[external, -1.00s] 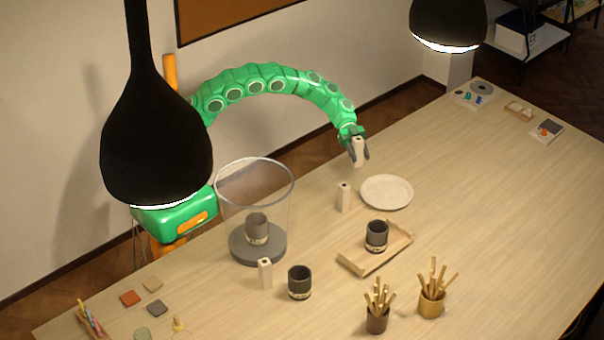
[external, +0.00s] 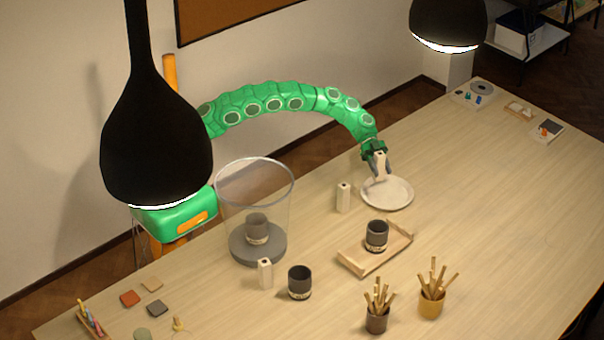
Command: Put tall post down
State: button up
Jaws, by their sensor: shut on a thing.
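My gripper (external: 379,172) is shut on a pale, upright post (external: 381,162) with a dark hole in its top. The post is in front of or above the far part of the round white plate (external: 399,194); I cannot tell whether its lower end touches it. A second pale post (external: 343,198) stands on the table just left of the plate. A third pale post (external: 265,274) stands nearer the front, beside a dark cup (external: 299,283).
A clear, open cylinder (external: 254,195) on a grey disc has a dark cup inside. A wooden tray (external: 356,262) holds another dark cup. Two pots of sticks (external: 432,300) stand at the front. A black lamp (external: 155,140) hangs at left. The table's right side is largely clear.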

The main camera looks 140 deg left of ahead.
jog(key=shift+w+a+f, duration=0.35)
jog(key=shift+f, duration=0.2)
jog(key=shift+w+a+f, duration=0.3)
jog(key=shift+w+f, duration=0.05)
jog(key=shift+f, duration=1.65)
jog(key=shift+f, duration=0.1)
jog(key=o, duration=1.2)
jog(key=shift+f, duration=0.1)
jog(key=shift+s+a+r, duration=0.1)
jog(key=shift+s+r, duration=0.05)
jog(key=shift+r, duration=0.1)
jog(key=v, duration=1.1)
jog(key=shift+s, duration=0.25)
jog(key=shift+a, duration=0.1)
